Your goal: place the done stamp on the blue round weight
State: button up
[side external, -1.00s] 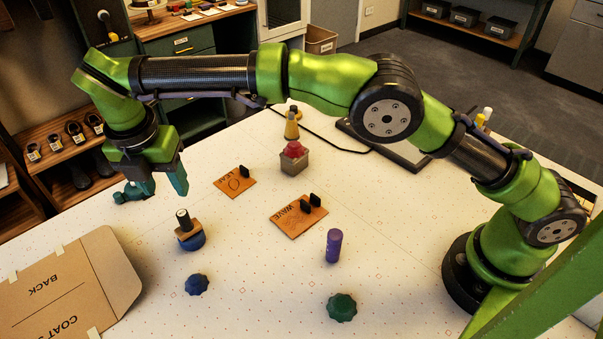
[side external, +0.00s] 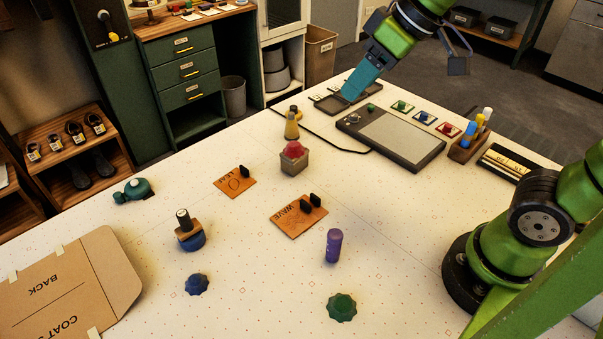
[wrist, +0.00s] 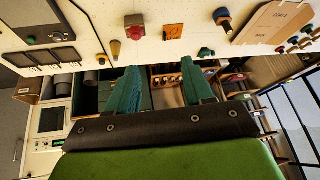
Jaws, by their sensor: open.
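The stamp (side external: 186,228), with a wooden base and a dark pale-topped handle, stands upright on the blue round weight (side external: 194,243), left of the table's middle. The weight is partly hidden under it. The stamp's label is not readable. The stamp and weight also show at the top of the wrist view, where the stamp (wrist: 222,14) is small. My gripper (side external: 352,92) is at the back of the table, far from them. In the wrist view its two fingers (wrist: 160,90) are apart with nothing between them.
A dark blue knob (side external: 197,284), a green knob (side external: 342,307) and a purple cylinder (side external: 334,246) stand in front. Wooden plates (side external: 299,217) and a red-topped block (side external: 294,158) are mid-table. A tablet (side external: 395,137) lies at the back. A cardboard folder (side external: 70,285) is at left.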

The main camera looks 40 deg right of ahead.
jog(key=s+d+f+m+t, duration=0.2)
jog(key=s+d+f+m, duration=0.1)
jog(key=s+m, duration=0.3)
jog(key=shift+s+d+f+m, duration=0.25)
jog(key=shift+f+m, duration=0.25)
jog(key=shift+f, duration=0.35)
